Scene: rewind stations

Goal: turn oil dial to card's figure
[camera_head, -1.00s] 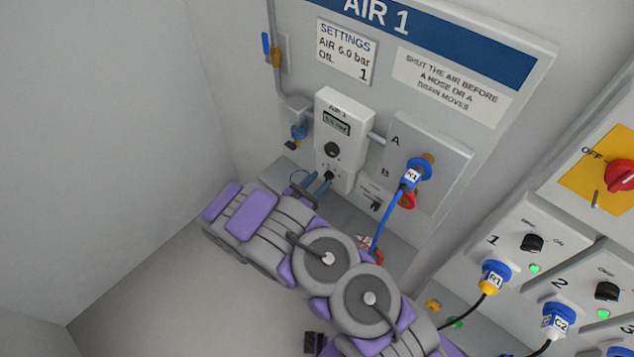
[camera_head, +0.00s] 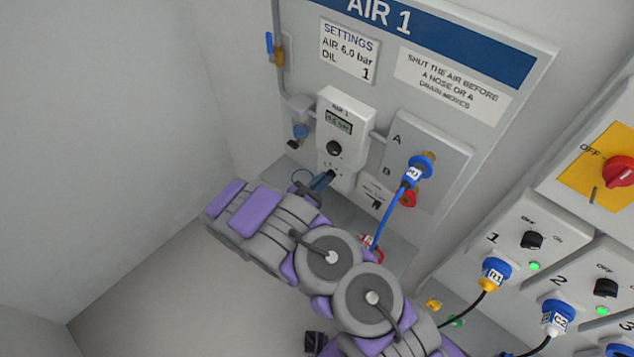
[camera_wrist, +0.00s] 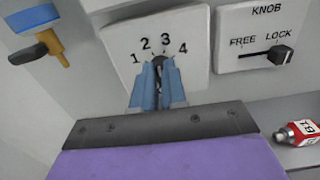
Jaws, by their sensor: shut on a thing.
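The settings card (camera_head: 348,52) on the AIR 1 panel reads AIR 6.0 bar and OIL 1. The oil dial (camera_wrist: 196,24) is on the lower part of the white AIR 1 unit (camera_head: 343,116), with figures 1 to 4 in an arc. In the wrist view my gripper (camera_wrist: 158,78) has its blue fingers shut on the dial's dark knob, below the figures. The fingers hide most of the knob, so I cannot tell exactly which figure it points at. My gripper also shows in the head view (camera_head: 322,181), at the unit's lower end.
A slider (camera_wrist: 279,55) marked KNOB, FREE and LOCK sits right of the dial, at the LOCK end. A blue hose (camera_head: 388,217) hangs close to the right of my arm. The walled floor area at left is clear.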

